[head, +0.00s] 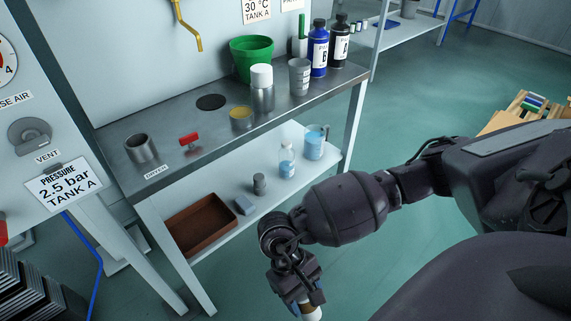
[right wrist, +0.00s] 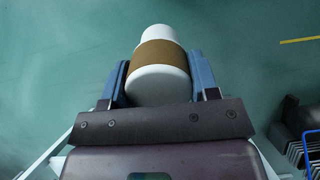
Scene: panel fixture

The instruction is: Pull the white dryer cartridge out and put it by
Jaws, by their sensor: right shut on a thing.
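My right gripper (head: 304,302) is shut on the white dryer cartridge (head: 312,314), low in front of the bench at the bottom edge of the head view. In the right wrist view the cartridge (right wrist: 158,84) is a white cylinder with a brown band and a narrower white end. It sits between the two blue fingers, with open floor behind it. My left gripper is not in view.
The lower shelf (head: 267,206) has a brown tray (head: 202,226), small blocks, a small bottle and a blue-filled beaker (head: 315,142). Its front middle has some bare room.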

